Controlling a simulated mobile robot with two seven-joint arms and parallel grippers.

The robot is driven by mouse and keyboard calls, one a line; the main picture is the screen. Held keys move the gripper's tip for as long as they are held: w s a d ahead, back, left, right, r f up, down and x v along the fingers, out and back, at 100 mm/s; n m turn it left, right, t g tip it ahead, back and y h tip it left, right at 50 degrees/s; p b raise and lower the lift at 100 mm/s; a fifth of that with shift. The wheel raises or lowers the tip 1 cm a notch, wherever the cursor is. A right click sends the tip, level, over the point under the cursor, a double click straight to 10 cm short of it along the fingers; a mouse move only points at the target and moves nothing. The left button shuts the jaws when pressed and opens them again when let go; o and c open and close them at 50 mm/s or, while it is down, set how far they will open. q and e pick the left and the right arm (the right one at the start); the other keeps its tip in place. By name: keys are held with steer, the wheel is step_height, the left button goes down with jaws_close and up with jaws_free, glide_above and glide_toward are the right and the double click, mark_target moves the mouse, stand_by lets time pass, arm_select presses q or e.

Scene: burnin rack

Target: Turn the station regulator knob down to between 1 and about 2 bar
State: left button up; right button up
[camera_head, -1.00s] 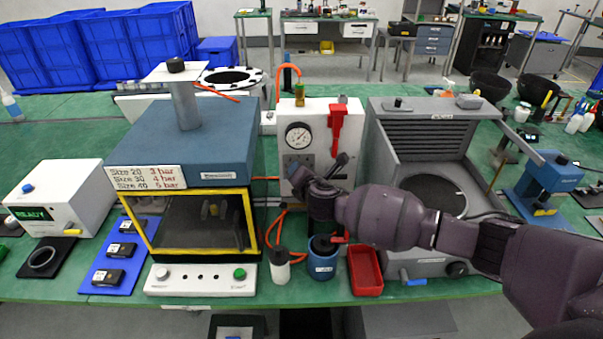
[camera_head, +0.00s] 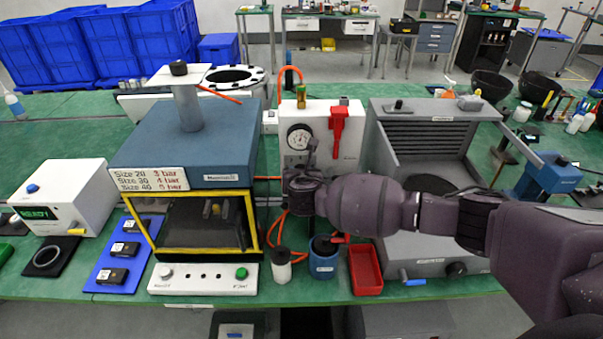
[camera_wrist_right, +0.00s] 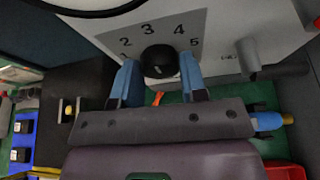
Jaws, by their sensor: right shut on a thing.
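The station regulator knob (camera_wrist_right: 160,62) is round and black, on a panel with a grey scale plate (camera_wrist_right: 150,32) marked 2, 3, 4 and 5. My right gripper (camera_wrist_right: 161,78) has its two blue fingers on either side of the knob and is shut on it. In the head view, my right gripper (camera_head: 303,172) is at the lower left of the white station box (camera_head: 345,115) and hides the knob. The round pressure gauge (camera_head: 300,137) is above it; its needle is too small to read surely. My left gripper is not in view.
A red lever (camera_head: 338,125) is on the station box, right of the gauge. The yellow-framed chamber (camera_head: 190,220) stands to the left, with a sign listing 3, 4 and 5 bar (camera_head: 150,178). A blue cup (camera_head: 323,262) and red tray (camera_head: 366,270) are below my arm.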

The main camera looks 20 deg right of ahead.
steer(key=shift+w+a+n+h, duration=0.1)
steer(key=shift+a+n+h, duration=0.1)
steer(key=shift+n+h, duration=1.3)
steer(key=shift+w+a+n+h, duration=0.15)
steer(key=shift+n+h, duration=0.85)
steer(key=shift+n, duration=0.9)
steer(key=shift+s, duration=0.1)
steer(key=o, duration=0.9)
steer(key=shift+f, duration=0.1)
